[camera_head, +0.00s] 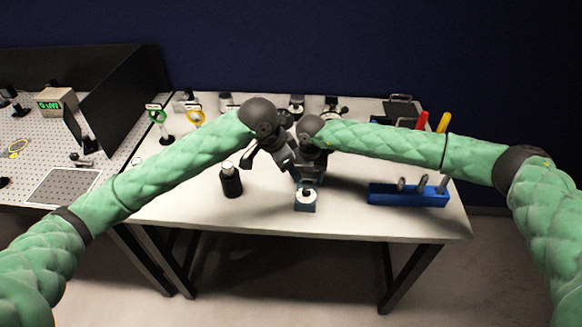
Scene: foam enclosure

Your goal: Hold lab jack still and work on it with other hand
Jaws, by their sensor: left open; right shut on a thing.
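The lab jack (305,201) looks like a small grey-blue block near the front middle of the white table. My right gripper (306,178) reaches down from behind it and is shut on it; the exact contact is small and dark. My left gripper (264,166) is open, just left of and behind the jack, with its fingers pointing down and forward. I see no contact between the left fingers and the jack.
A blue rack (408,196) with tools stands at the right. Several optics mounts line the back. The table's front edge (350,239) is close to the jack.

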